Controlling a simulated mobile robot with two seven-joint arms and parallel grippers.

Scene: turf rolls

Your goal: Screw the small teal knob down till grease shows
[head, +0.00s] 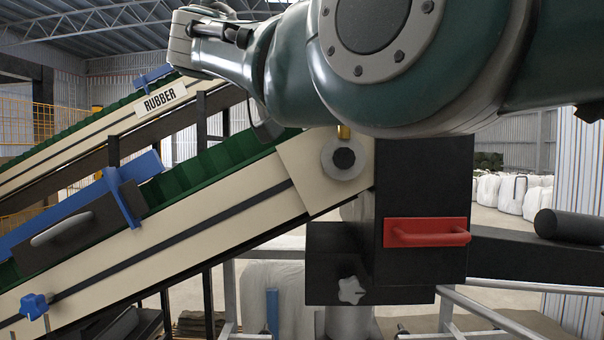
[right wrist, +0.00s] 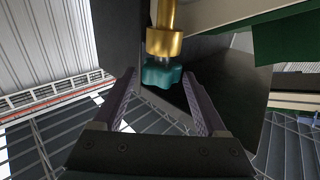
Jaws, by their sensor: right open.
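The small teal knob (right wrist: 161,73) is lobed and sits at the end of a brass fitting (right wrist: 165,42) in the right wrist view. My right gripper (right wrist: 159,77) is open, with one finger on each side of the knob near the fingertips. Gaps show between the knob and both fingers. No grease is visible around it. In the head view my arm covers the upper middle; the teal knob and right gripper cannot be made out there. A short bit of brass (head: 343,132) shows below the arm. My left gripper is not in view.
A sloped conveyor (head: 230,213) with a green belt runs up to a black housing (head: 424,180) with a red handle (head: 427,233). A pale star knob (head: 351,290) and a blue knob (head: 34,305) sit lower. A black bar (head: 520,258) extends right.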

